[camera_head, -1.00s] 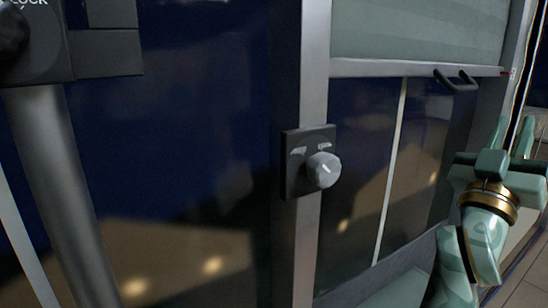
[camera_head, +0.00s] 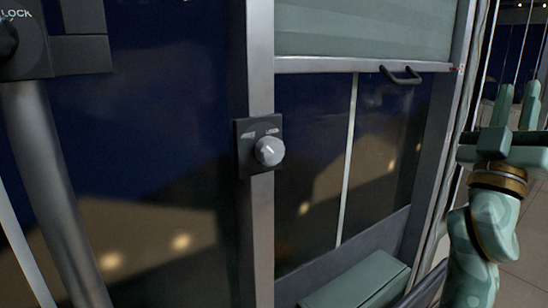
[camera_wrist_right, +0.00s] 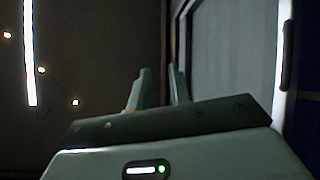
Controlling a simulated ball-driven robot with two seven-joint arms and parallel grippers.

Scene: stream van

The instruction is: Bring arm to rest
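My right gripper (camera_head: 518,98) is at the right edge of the head view, pointing up, with its two pale green fingers apart and nothing between them. Its fingers also show apart and empty in the right wrist view (camera_wrist_right: 161,82). The green right forearm (camera_head: 474,250) hangs below it, to the right of the van's side and apart from the knob and handle. My left gripper is not in view.
A round grey knob (camera_head: 270,151) on a dark plate sits on a metal post. A grey-green shutter (camera_head: 365,30) has a dark handle (camera_head: 401,76) at its lower edge. A green box-like surface (camera_head: 362,282) lies low, near my right forearm. Open floor shows at right.

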